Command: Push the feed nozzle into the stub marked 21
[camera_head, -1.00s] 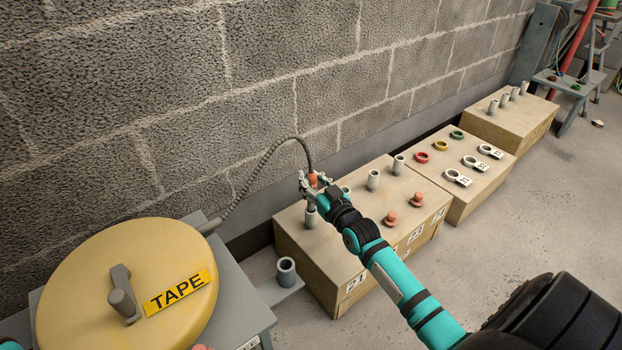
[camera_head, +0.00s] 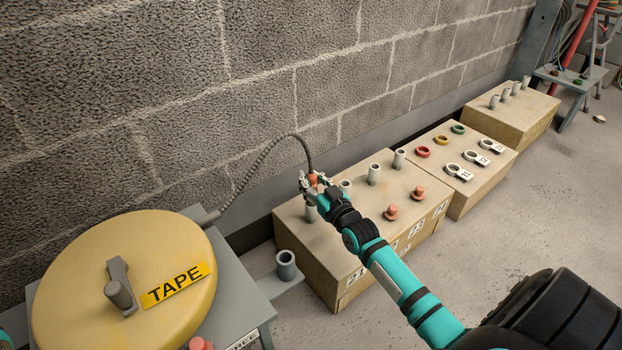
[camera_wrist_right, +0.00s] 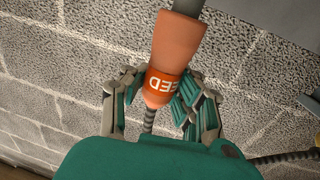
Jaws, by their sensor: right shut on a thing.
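My right gripper (camera_head: 312,182) is shut on the orange feed nozzle (camera_head: 313,180), just above the grey stub (camera_head: 310,213) at the near left corner of the first box, in line with the label 21 (camera_head: 357,275). In the right wrist view the fingers (camera_wrist_right: 160,100) are on both sides of the nozzle (camera_wrist_right: 172,55), lettered FEED. A grey piece (camera_wrist_right: 188,6) shows at the nozzle's far end. I cannot tell how far the nozzle is in the stub. A dark ribbed conduit (camera_head: 262,158) arches from the nozzle to the reel. My left gripper is out of view.
The yellow TAPE reel (camera_head: 75,260) stands at the left on a grey stand. An empty grey socket (camera_head: 286,262) sits beside it. Other stubs (camera_head: 374,173) and red plugs (camera_head: 391,211) stand on the first box. A box with rings (camera_head: 440,195) stands beyond.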

